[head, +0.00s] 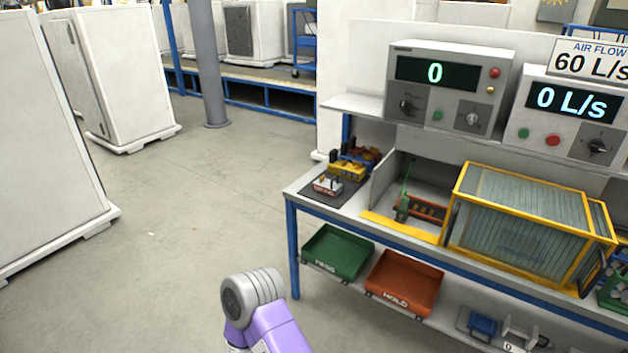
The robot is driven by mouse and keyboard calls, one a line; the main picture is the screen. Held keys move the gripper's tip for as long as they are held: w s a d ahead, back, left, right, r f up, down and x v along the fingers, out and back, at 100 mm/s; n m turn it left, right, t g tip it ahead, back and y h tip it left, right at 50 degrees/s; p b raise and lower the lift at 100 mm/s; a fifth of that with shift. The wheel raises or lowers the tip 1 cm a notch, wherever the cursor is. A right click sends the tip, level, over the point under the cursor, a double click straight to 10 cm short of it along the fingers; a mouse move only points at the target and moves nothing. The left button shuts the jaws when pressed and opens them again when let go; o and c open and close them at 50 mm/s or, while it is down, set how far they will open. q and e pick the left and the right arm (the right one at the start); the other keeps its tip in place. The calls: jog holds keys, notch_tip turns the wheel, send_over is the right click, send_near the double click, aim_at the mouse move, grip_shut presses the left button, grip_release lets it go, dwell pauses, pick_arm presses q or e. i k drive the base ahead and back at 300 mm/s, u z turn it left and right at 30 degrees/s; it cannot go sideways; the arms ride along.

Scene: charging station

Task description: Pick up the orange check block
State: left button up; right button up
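Several small blocks with dark upright handles stand in a row on a dark mat (320,199) at the left end of the workbench. The farthest one (369,153) looks orange-brown, the middle one (346,171) is yellow, and the nearest one (327,187) is pale with orange-red. They are too small for me to tell which is the orange check block. Neither gripper shows in the head view. Only a purple and grey link of my arm shows at the bottom, in front of the bench and apart from the blocks.
A grey bay with a green and orange-red part (425,209) and a yellow-framed box (522,225) stand right of the mat. A green bin (337,252) and an orange-red bin (404,283) sit on the lower shelf. A display unit (449,87) stands above.

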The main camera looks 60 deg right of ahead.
aim_at(332, 188)
jog(key=z, duration=0.15)
jog(key=i, duration=1.95)
jog(key=z, duration=0.8)
jog(key=i, duration=1.85)
jog(key=z, duration=2)
jog(key=i, duration=0.95)
jog(key=z, duration=0.75)
